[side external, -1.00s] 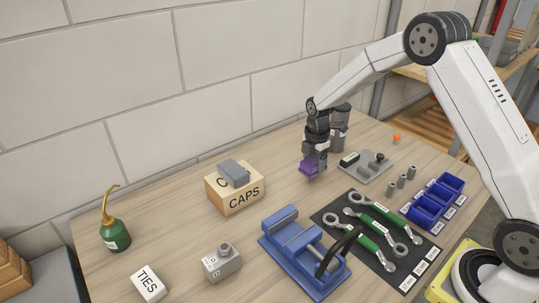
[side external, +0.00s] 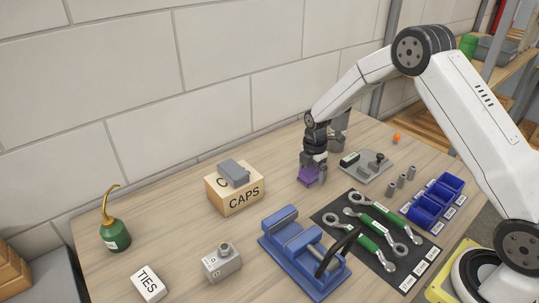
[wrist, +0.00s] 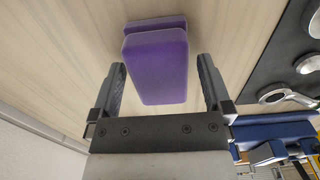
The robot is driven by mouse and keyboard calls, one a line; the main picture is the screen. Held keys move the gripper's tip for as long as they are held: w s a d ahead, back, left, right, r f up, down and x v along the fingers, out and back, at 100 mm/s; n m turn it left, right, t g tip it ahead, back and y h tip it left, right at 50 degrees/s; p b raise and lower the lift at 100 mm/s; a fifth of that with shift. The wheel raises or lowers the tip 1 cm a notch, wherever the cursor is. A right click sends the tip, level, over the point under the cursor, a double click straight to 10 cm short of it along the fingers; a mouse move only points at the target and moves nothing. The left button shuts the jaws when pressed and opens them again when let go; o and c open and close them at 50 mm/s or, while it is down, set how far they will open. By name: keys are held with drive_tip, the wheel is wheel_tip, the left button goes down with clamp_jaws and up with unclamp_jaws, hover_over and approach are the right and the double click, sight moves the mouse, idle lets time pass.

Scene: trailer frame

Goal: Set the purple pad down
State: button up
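The purple pad (side external: 307,177) appears to rest on the wooden table, right of the CAPS box. In the wrist view the pad (wrist: 158,68) lies between the two fingers, with a narrow gap on each side. Another purple layer or edge shows at its far end. My gripper (side external: 314,181) is low over the pad, pointing down, with its fingers around it. In the wrist view my gripper (wrist: 161,75) is open. The pad's underside is hidden, so its contact with the table cannot be seen directly.
A CAPS box (side external: 235,198) with a grey piece on top stands left. A blue vise (side external: 303,250) is in front. A dark mat (side external: 352,236) with wrenches and a grey fixture plate (side external: 367,167) lie right. Bare table lies between the box and pad.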

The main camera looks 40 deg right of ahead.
sight(312, 169)
wheel_tip(312, 169, up, 12)
drive_tip(key=shift+r, duration=0.2)
idle(0.8)
idle(0.5)
drive_tip(key=s+a+m+t, duration=0.1)
drive_tip(key=s+a+m, duration=0.3)
drive_tip(key=s+m, duration=0.5)
drive_tip(key=s+a+m+t, duration=0.1)
drive_tip(key=s+a+m, duration=0.3)
drive_tip(key=s+m, duration=0.5)
drive_tip(key=s, duration=0.3)
drive_tip(key=shift+s+f+t, duration=0.3)
drive_tip(key=shift+s, duration=0.05)
